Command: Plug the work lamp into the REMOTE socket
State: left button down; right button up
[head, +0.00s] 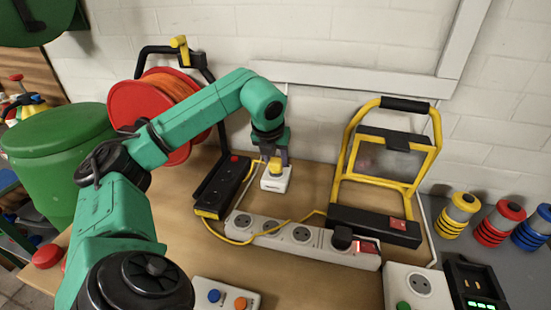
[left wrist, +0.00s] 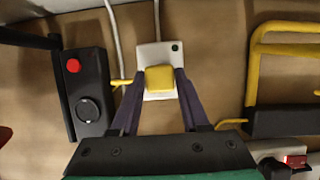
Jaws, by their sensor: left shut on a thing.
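My left gripper (head: 274,160) is shut on a yellow plug (left wrist: 160,77), with one finger on each side. The plug is at the small white socket box (head: 276,182), which also shows in the left wrist view (left wrist: 152,52) with a small dark green dot on top. The plug covers the box's face, so I cannot tell whether it is seated or just above. A thin yellow cord (head: 234,238) loops from the plug side past the power strip to the yellow-framed work lamp (head: 429,165). The lamp stands upright at the right. My right gripper is not in view.
A white power strip (head: 270,232) with a black plug and red switch lies in front. A black socket block (head: 224,180) is left of the box, near a red cable reel (head: 125,108). A white box with a green button (head: 403,306) is at front right.

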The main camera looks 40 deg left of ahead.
pick_arm(q)
jog(key=shift+f+b, duration=0.45)
jog(key=shift+f, duration=0.05)
jog(key=shift+c, duration=1.6)
grip_release()
jog(key=shift+r, duration=0.1)
jog(key=p+v, duration=0.3)
jog(key=v, duration=1.1)
jog(key=shift+s, duration=0.15)
jog(key=shift+d+r, duration=0.1)
